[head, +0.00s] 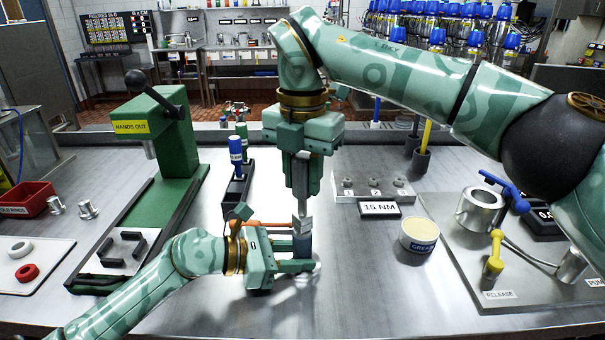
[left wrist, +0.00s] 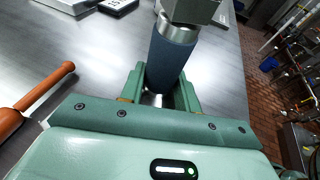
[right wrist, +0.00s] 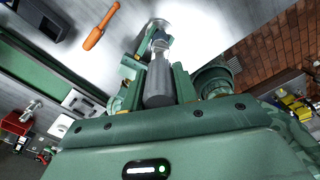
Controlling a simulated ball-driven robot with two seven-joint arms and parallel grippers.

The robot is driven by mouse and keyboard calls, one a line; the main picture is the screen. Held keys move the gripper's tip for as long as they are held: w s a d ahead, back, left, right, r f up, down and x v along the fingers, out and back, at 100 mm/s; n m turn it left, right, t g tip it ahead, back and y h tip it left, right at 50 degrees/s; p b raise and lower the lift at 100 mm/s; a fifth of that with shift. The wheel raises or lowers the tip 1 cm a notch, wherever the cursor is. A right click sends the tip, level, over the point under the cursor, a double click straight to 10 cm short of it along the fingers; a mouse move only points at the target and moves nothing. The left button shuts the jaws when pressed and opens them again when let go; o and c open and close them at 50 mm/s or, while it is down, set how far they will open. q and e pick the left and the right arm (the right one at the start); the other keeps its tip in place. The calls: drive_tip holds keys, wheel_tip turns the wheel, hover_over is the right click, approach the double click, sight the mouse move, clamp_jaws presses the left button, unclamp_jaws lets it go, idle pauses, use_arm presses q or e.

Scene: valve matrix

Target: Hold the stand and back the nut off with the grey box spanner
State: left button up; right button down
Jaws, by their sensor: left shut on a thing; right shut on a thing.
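The stand (head: 302,243) is a dark blue-grey upright sleeve with bright metal at its top and foot. It also shows in the left wrist view (left wrist: 171,62). My left gripper (head: 300,262) is shut around its lower part, close above the table. The grey box spanner (head: 301,203) points down from my right gripper (head: 301,180), which is shut on its shaft. Its shaft also shows in the right wrist view (right wrist: 158,82). The spanner's square grey head (left wrist: 193,9) sits at the top of the stand, seemingly over it. The nut is hidden.
An orange-handled tool (head: 268,224) lies just behind my left gripper. A dark holder with blue and green drivers (head: 236,188) stands to the left, beside a green press (head: 165,140). A grease tub (head: 419,235) and a 15 NM sign (head: 379,209) are to the right. The front table is clear.

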sight(302, 156)
drive_tip(key=shift+n, duration=1.9)
drive_tip(key=shift+n, duration=1.8)
drive_tip(key=n, duration=0.3)
drive_tip(key=shift+r+m, duration=0.15)
drive_tip(key=shift+m, duration=0.55)
drive_tip(key=shift+r, duration=2.9)
